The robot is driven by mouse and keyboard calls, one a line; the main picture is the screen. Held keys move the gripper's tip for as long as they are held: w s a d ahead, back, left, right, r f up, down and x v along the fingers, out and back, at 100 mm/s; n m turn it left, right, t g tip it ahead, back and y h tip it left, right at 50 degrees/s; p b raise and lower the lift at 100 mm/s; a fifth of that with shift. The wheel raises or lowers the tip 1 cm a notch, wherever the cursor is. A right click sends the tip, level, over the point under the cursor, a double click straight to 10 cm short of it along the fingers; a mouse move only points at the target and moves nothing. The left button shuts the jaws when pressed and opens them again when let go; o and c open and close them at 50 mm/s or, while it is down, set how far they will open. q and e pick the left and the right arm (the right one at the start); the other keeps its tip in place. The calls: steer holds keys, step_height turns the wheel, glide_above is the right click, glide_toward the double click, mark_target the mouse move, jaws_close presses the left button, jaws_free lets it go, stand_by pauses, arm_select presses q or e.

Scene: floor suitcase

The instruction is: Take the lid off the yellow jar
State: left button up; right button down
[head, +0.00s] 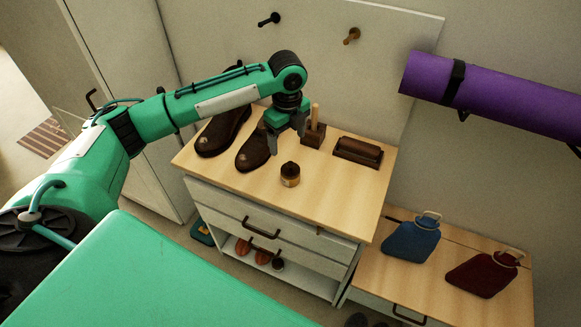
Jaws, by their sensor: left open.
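The yellow jar (291,182) is small and stands upright on the wooden top of the white cabinet. A dark brown lid (290,169) sits on top of it. My left gripper (287,140) is open and empty, pointing down. In the picture it is above and slightly left of the jar, apart from it. My right gripper is not in view.
Brown shoes (222,130) stand left of the gripper on the cabinet top (330,205). A block with an upright wooden handle (314,132) and a dark brush (358,151) stand behind the jar. The cabinet top right of the jar is clear. A purple mat roll (500,95) hangs at right.

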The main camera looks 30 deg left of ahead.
arm_select(q)
glide_above(290, 163)
steer(key=f, duration=0.5)
steer(key=shift+s+a, duration=0.2)
steer(key=shift+w+d+f+p, duration=0.15)
steer(key=shift+f+p, duration=0.35)
steer(key=shift+f, duration=0.9)
steer(key=shift+w+d+f+p, duration=0.1)
steer(key=shift+f+p, duration=0.35)
steer(key=shift+f, duration=0.9)
steer(key=c, duration=1)
